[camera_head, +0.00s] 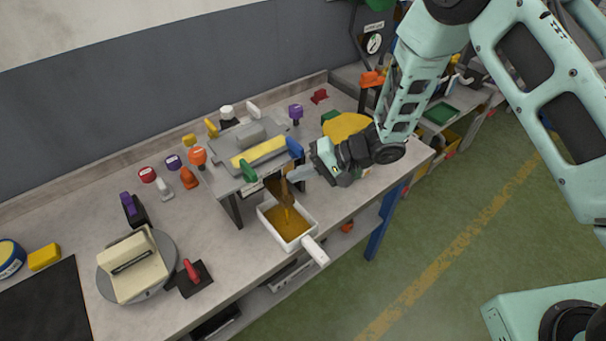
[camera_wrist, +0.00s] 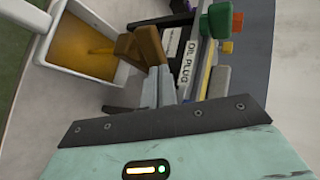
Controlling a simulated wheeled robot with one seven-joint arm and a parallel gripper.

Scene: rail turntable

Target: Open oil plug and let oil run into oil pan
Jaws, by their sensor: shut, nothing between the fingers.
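The oil plug, a brown lever (camera_head: 286,190), stands out from the front of the grey bench unit; it also shows in the wrist view (camera_wrist: 148,46), beside the "OIL PLUG" label (camera_wrist: 189,62). A thin amber stream of oil (camera_wrist: 102,51) runs from beside it into the white oil pan (camera_head: 312,230). Amber oil (camera_head: 285,221) covers the pan's floor. My gripper (camera_head: 292,176) is shut and empty, its fingertips right by the lever; they also show in the wrist view (camera_wrist: 160,72). I cannot tell whether they touch it.
Green (camera_head: 248,170), blue (camera_head: 294,148) and orange (camera_head: 198,156) handles stand on and around the unit. A turntable with a cream block (camera_head: 134,265) and a red-handled switch (camera_head: 193,277) are at the left. The pan's handle (camera_head: 317,252) overhangs the bench's front edge.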

